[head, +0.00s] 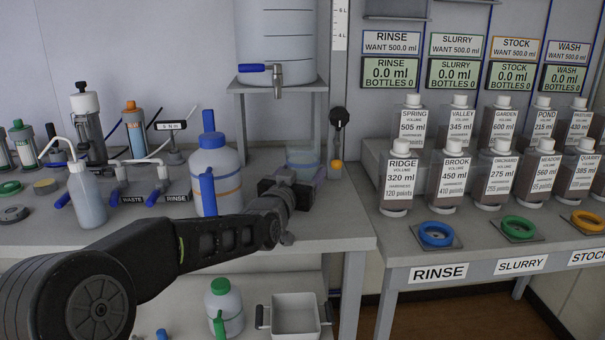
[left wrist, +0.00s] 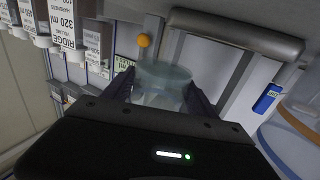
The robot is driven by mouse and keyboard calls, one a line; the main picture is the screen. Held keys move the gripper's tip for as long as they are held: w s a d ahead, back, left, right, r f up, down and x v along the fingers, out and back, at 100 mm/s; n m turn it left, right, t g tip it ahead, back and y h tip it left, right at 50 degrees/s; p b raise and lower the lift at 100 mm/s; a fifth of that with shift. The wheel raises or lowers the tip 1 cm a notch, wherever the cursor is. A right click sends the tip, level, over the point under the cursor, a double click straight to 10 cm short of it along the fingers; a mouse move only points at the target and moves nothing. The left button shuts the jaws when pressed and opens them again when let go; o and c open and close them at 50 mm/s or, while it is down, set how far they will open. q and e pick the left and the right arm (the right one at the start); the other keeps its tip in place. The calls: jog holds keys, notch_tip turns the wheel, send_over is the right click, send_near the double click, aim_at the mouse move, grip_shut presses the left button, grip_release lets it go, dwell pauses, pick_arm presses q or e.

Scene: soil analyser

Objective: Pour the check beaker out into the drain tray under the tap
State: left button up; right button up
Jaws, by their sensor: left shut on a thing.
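The check beaker (head: 302,158) is a clear beaker with a bluish tint, near the bench's right end, below and slightly right of the tap (head: 277,80). My left gripper (head: 303,176) reaches it from the front and is shut on it. In the left wrist view the beaker (left wrist: 163,75) stands between the two dark fingers (left wrist: 160,98), its rim above them. I cannot tell how much liquid it holds. I cannot clearly make out the drain tray; my gripper and the beaker cover part of the area under the tap. My right gripper is not in view.
A large tank (head: 277,40) stands on a grey stand above the tap. A blue-handled jug (head: 215,170) is close left of my gripper. A post with an orange ball (head: 337,165) is close right. Labelled bottles (head: 398,188) fill the right bench. A white tub (head: 296,316) sits below.

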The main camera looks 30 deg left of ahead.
pick_arm(q)
jog(key=shift+d+n+p, duration=0.1)
jog(key=shift+n+p, duration=0.2)
jog(key=shift+p, duration=0.5)
jog(key=shift+s+d+f+n+g+p, duration=0.15)
jog(key=shift+d+f+n+g+p, duration=0.25)
jog(key=shift+p, duration=0.8)
jog(key=shift+s+f+p, duration=0.1)
jog(key=shift+p, duration=0.25)
jog(key=shift+f, duration=0.15)
